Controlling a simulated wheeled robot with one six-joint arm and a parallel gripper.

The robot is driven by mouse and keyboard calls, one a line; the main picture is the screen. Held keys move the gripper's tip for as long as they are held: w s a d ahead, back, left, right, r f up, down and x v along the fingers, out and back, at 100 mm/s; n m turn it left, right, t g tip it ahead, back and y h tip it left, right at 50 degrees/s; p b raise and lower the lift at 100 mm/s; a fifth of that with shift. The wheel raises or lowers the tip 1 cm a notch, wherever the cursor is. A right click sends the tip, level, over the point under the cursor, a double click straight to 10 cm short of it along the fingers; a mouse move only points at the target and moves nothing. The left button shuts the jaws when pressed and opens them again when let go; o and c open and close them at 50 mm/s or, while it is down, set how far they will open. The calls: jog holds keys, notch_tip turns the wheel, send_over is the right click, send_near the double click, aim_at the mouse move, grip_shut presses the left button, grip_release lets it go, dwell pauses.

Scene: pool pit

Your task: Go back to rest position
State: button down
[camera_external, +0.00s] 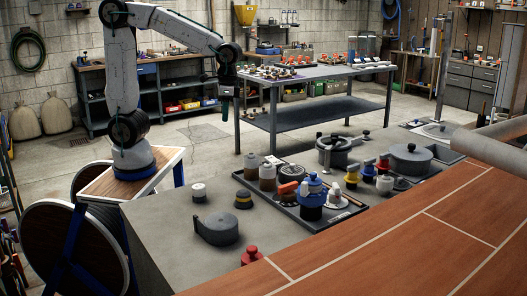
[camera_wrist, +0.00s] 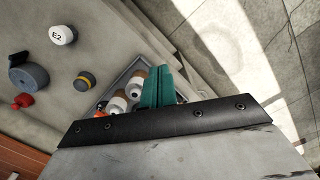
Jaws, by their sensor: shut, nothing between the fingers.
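My gripper (camera_external: 224,112) hangs from the raised arm and points down, high above the gap between the grey work surface (camera_external: 150,222) and the far table. In the wrist view its teal fingers (camera_wrist: 158,88) are together with nothing between them. It touches nothing that I can see. Below it in the wrist view, a dark tray (camera_wrist: 108,98) holds two bottles with white tops (camera_wrist: 117,105), partly hidden by the fingers.
The tray (camera_external: 308,226) holds several fittings.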

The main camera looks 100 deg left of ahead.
jog(key=s+m+t, duration=0.2)
jog(key=s, duration=1.8)
jog(key=shift+s+a+r+m, duration=0.15)
jog(key=shift+s+r+m, duration=0.1)
jog(key=shift+s+m, duration=0.05)
